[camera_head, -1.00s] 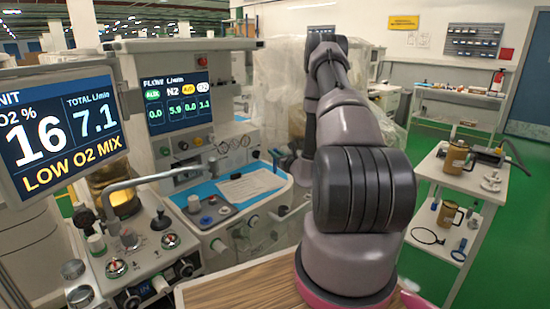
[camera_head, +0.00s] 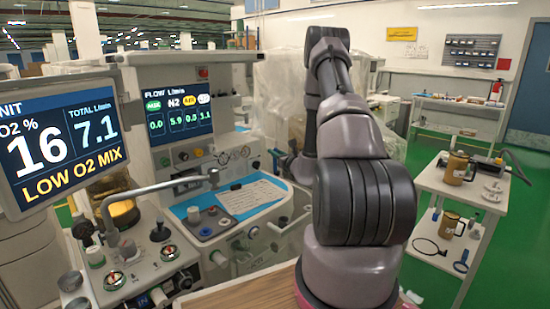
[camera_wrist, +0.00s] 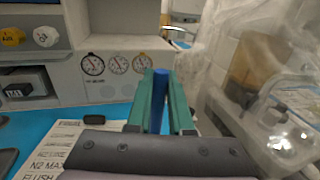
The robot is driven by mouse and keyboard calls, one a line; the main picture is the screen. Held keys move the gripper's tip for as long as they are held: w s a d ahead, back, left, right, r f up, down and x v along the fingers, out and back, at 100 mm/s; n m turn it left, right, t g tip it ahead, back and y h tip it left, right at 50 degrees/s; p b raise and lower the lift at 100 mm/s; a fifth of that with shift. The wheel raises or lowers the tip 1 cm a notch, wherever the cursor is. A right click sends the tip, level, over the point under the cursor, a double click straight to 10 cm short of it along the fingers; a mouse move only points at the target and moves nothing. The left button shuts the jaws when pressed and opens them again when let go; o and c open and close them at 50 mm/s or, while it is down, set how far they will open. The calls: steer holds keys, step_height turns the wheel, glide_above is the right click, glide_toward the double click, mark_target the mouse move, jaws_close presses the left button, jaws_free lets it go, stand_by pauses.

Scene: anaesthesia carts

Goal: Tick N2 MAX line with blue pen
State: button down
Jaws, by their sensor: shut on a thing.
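My gripper (camera_wrist: 161,105) shows in the wrist view, its green fingers shut on a blue pen (camera_wrist: 160,84). The printed checklist sheet (camera_wrist: 66,142) lies flat on a blue surface at the lower left of that view. Its N2 MAX line (camera_wrist: 40,166) is near the bottom left, and part of the sheet is hidden behind my wrist. The pen is right of the printed lines, and I cannot tell whether its tip touches anything. In the head view, the sheet (camera_head: 250,196) lies on the cart's blue top (camera_head: 200,199). The gripper and pen are not clear there.
Gauges (camera_wrist: 93,64) and knobs (camera_wrist: 12,36) stand behind the sheet. A clear plastic-covered machine (camera_wrist: 280,130) is close on the right. In the head view, a metal pipe (camera_head: 160,187) extends over the cart's left side. A trolley (camera_head: 470,185) with brown jugs stands right.

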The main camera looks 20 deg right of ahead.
mark_target(276, 169)
steer(key=shift+s+a+f, duration=0.1)
steer(key=shift+a+f, duration=0.15)
steer(key=shift+f, duration=1.2)
steer(key=shift+s+a+f, duration=0.1)
steer(key=shift+a+f, duration=0.1)
steer(key=shift+f, duration=1.2)
steer(key=shift+w+f, duration=0.1)
steer(key=shift+f, duration=0.5)
steer(key=shift+d, duration=0.45)
stand_by(0.7)
steer(key=shift+r, duration=3.5)
steer(key=shift+f, duration=0.1)
